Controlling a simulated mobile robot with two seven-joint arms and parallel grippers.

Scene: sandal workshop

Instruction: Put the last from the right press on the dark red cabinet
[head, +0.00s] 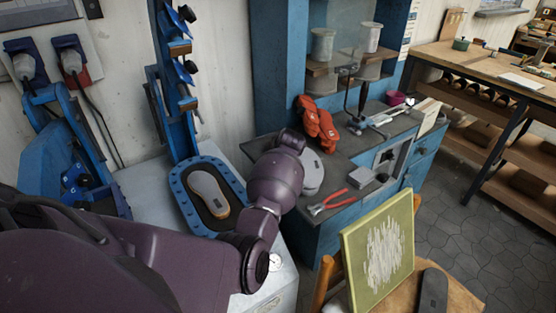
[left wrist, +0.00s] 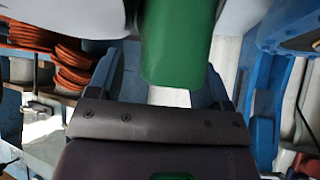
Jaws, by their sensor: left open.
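No dark red cabinet shows. My right gripper is not in view.
A blue workbench (head: 335,215) stands right of the press, with red-handled pincers (head: 330,203) and orange gloves (head: 318,124) on top. A green-framed board (head: 380,255) stands in front. Another blue press (head: 62,165) is at the left. Grey floor (head: 455,220) is open at right.

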